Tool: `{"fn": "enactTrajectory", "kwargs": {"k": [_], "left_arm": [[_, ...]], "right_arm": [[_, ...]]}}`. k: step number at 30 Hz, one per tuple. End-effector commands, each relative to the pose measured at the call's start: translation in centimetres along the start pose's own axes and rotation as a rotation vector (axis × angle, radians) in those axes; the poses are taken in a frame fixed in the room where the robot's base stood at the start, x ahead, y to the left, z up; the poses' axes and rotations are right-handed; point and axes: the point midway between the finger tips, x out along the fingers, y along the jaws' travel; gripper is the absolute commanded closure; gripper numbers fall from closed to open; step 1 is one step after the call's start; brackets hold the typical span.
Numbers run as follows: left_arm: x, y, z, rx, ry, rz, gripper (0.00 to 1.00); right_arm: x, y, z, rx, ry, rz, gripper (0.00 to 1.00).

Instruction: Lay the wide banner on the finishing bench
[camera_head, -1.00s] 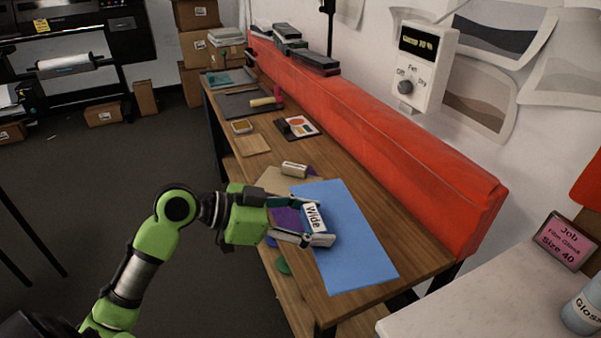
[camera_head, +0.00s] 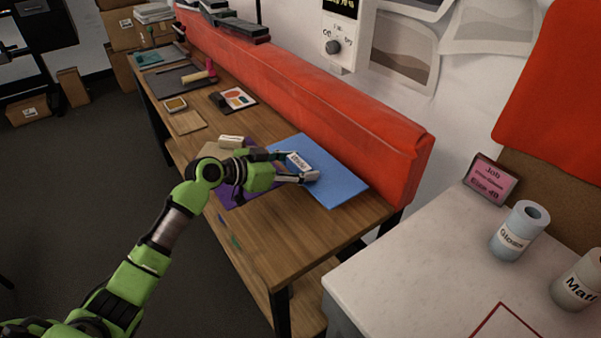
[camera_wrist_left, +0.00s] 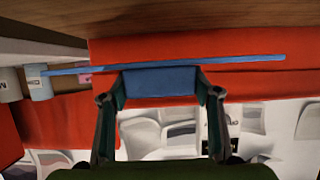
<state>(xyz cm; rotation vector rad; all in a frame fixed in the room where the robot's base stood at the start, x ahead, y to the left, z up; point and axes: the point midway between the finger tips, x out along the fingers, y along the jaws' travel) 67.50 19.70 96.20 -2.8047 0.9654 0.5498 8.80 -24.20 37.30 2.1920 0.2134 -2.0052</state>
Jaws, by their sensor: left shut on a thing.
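The wide banner is a flat blue sheet (camera_head: 343,187) with a block marked with a white label (camera_head: 299,161), whose word is blurred now. My left gripper (camera_head: 300,169) is shut on this block. In the left wrist view the blue block (camera_wrist_left: 160,82) sits between the fingers, and the sheet shows nearly edge-on as a thin strip (camera_wrist_left: 255,62). The sheet is level over the near right part of the wooden finishing bench (camera_head: 285,235). A gap seems to show between sheet and wood in the wrist view. My right gripper is not in view.
A long red padded roll (camera_head: 330,95) runs along the bench's back. A purple sheet (camera_head: 232,197) lies partly under my gripper. A small beige block (camera_head: 233,141) and a wooden board (camera_head: 187,122) lie farther left. A white counter (camera_head: 410,262) with labelled rolls stands at right.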

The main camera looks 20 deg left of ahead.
Motion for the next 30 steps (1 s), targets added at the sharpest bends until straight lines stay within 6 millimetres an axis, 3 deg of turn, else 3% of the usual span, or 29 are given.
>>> {"fn": "enactTrajectory", "kwargs": {"k": [7,14,21,30], "left_arm": [[1.9,-0.5,0.9,-0.002,0.002,0.001,0.67],[2.8,-0.5,3.5,-0.002,0.002,-0.001,0.67],[2.9,-0.5,3.8,0.000,0.002,-0.001,0.67],[3.1,-0.5,4.5,0.001,0.002,-0.001,0.67]], "right_arm": [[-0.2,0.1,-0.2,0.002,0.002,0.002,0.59],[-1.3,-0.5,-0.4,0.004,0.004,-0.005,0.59],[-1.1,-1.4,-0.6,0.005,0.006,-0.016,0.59],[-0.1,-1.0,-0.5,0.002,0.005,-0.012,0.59]]}}
